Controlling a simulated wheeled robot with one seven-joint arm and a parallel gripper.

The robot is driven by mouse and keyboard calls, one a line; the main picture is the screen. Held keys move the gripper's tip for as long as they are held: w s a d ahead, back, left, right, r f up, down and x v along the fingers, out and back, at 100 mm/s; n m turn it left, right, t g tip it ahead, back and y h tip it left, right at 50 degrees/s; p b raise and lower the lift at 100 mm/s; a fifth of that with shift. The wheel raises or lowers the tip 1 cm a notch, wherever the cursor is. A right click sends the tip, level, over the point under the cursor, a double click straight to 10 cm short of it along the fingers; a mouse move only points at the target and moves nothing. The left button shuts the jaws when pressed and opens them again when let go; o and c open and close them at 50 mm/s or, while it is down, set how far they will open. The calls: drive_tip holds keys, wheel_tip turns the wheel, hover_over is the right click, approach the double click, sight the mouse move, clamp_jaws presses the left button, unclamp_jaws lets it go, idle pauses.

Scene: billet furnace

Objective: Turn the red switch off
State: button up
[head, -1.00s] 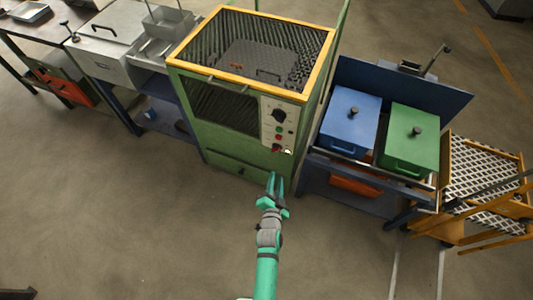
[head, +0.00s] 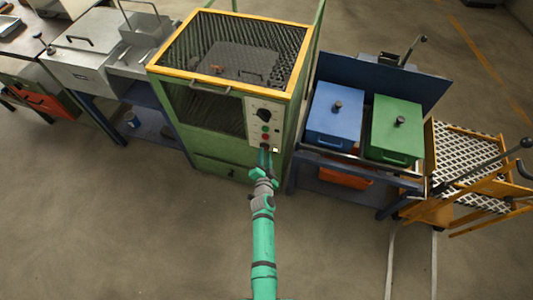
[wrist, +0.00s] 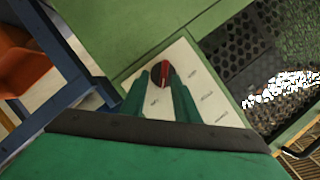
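The red switch (wrist: 161,73) is a round knob, red with a dark part, on a pale panel (wrist: 215,105) with small markings in the wrist view. My gripper (wrist: 158,82) is at the panel, its two green fingers parted with one on each side of the knob. I cannot tell if the fingertips touch it. In the head view my gripper (head: 265,155) reaches the lower end of the panel on the green furnace (head: 215,145). There it mostly hides the switch.
Above the switch the panel has a black dial (head: 263,115), a green button and a red button. To the right stand a blue box (head: 335,113) and a green box (head: 396,128) on a blue bench. The floor in front of the furnace is clear.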

drive_tip(key=shift+w+a+f, duration=0.2)
drive_tip(key=shift+w+a, duration=0.25)
drive_tip(key=shift+w, duration=0.35)
drive_tip(key=shift+d, duration=0.1)
clamp_jaws()
drive_tip(key=shift+w+d, duration=0.15)
